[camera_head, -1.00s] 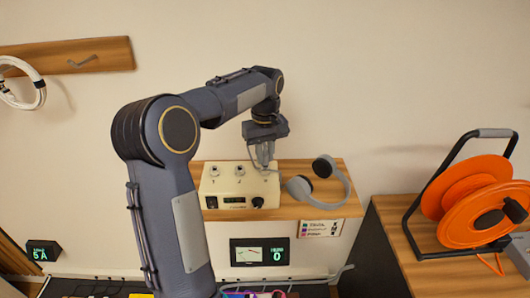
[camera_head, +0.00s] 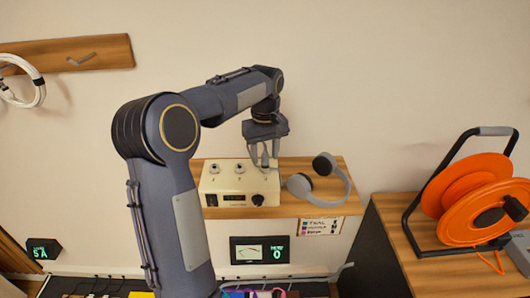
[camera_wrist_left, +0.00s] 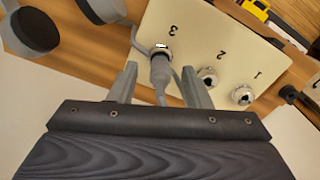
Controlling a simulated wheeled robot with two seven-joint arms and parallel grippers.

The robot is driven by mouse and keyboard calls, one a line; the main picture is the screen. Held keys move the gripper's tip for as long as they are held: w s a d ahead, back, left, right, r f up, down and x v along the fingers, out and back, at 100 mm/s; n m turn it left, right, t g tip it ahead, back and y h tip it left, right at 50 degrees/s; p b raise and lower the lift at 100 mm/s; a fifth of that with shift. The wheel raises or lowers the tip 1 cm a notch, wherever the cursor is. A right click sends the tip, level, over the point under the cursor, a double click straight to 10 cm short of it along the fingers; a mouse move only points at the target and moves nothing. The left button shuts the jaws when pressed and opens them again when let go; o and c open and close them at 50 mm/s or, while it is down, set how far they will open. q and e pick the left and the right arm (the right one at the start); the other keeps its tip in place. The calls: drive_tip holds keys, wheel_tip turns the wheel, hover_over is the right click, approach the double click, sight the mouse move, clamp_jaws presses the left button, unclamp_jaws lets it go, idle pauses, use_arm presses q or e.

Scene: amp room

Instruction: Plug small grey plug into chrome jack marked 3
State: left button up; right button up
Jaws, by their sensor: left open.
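The cream headphone amp (camera_head: 232,188) stands on a wooden shelf, with chrome jacks on its top. In the left wrist view the jacks marked 1 (camera_wrist_left: 243,95), 2 (camera_wrist_left: 207,77) and 3 (camera_wrist_left: 163,46) show. The small grey plug (camera_wrist_left: 160,70) stands at jack 3, lined up with it and seemingly seated in it; its depth is hard to tell. A grey cable (camera_wrist_left: 135,40) runs beside it. My left gripper (camera_head: 264,158) is open above the amp, its fingers on either side of the plug and apart from it. My right gripper is out of view.
Grey headphones (camera_head: 300,186) lie on the shelf (camera_head: 310,208) right of the amp. A meter display (camera_head: 260,251) is below. An orange cable reel (camera_head: 475,205) stands on a cabinet at the right. A white cable coil (camera_head: 22,90) hangs at the upper left.

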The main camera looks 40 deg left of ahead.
use_arm(q)
drive_tip(key=shift+r, duration=3.9)
